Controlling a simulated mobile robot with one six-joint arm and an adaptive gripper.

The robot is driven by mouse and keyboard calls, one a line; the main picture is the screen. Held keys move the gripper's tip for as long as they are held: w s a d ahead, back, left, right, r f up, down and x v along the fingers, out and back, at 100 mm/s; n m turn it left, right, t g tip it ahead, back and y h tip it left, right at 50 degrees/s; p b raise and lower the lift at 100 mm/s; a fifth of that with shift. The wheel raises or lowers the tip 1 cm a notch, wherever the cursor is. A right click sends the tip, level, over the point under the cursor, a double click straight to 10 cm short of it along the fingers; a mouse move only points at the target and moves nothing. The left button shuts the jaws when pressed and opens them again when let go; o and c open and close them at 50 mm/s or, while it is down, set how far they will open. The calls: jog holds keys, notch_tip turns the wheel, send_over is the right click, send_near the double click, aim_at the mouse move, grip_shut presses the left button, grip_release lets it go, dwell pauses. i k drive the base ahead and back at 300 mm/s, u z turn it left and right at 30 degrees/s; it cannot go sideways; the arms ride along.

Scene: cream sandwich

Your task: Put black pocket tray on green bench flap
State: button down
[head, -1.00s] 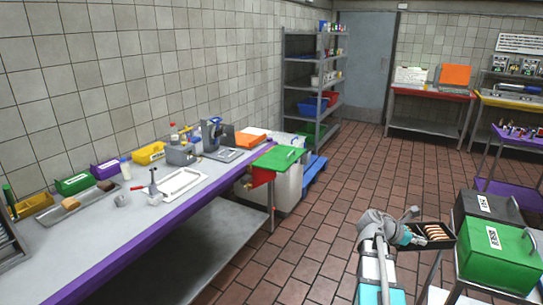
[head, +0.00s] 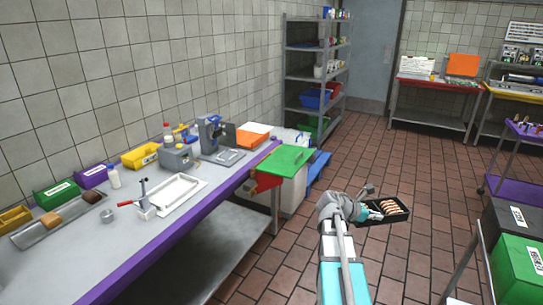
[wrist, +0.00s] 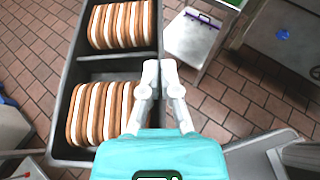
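The black pocket tray (head: 384,211) holds several cream sandwiches in its two pockets. It hangs in the air over the tiled floor, roughly level. My gripper (head: 362,211) is at its left side in the head view. In the wrist view, the tray (wrist: 70,152) lies left of my gripper (wrist: 160,75), whose fingers are close together at the tray's right wall and appear shut on it. The exact contact is partly hidden. The green bench flap (head: 283,161) sticks out flat from the bench's far end, left of and beyond the tray, and its top is bare.
The steel bench (head: 190,215) with purple edge runs along the left wall, carrying bins, a white tray (head: 178,192) and tools. A red bracket (head: 266,182) sits below the flap. Green and black boxes (head: 520,268) stand at right. Open floor lies between.

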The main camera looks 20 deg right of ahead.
aim_at(292, 171)
jog(key=u, duration=0.05)
jog(key=i, duration=1.2)
jog(key=z, duration=0.1)
